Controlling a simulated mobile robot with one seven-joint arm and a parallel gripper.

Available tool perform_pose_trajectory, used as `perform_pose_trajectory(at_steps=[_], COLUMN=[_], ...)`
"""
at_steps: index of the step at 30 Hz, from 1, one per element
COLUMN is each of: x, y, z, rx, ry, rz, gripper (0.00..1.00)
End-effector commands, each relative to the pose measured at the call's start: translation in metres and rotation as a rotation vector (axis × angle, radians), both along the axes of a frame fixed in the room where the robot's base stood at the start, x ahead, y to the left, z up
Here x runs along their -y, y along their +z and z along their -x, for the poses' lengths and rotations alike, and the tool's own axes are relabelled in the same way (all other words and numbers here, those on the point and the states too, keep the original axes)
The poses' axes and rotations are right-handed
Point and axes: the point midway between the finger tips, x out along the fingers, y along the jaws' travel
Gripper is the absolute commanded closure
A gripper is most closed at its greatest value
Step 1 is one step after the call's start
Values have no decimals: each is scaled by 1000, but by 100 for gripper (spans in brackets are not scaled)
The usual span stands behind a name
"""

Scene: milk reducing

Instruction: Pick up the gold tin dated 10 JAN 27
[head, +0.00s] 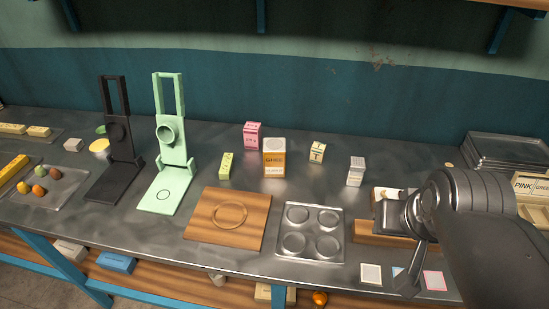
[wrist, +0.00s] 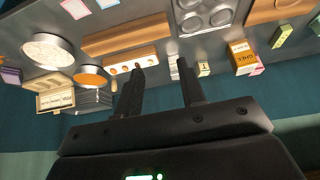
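An upright gold-orange and white box-shaped tin (head: 274,158) marked GHEE stands on the metal counter behind the wooden board. It also shows, upside down, at the right of the wrist view (wrist: 243,58). I cannot read a date on it, so I cannot tell whether it is the one dated 10 JAN 27. My gripper (wrist: 159,66) is open, with an empty gap between its two fingers. In the head view my arm is at the right, well apart from the tin, and hides part of the counter.
A pink box (head: 252,136) stands just behind-left of the tin. A green-yellow block (head: 226,166) is at its left, a cream block (head: 317,152) at its right. A wooden board (head: 205,222) and a four-well metal tray (head: 314,254) lie in front. Two stands (head: 167,196) (head: 112,181) rise at left.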

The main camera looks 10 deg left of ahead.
Motion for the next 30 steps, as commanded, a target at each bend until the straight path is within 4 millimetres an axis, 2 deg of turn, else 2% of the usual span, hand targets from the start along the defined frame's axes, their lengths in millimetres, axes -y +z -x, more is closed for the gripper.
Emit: perform_pose_trajectory(at_steps=[10,30], x=[0,0], y=[0,0], z=[0,0], rx=[0,0], ry=[0,0], rz=[0,0], gripper=[64,9])
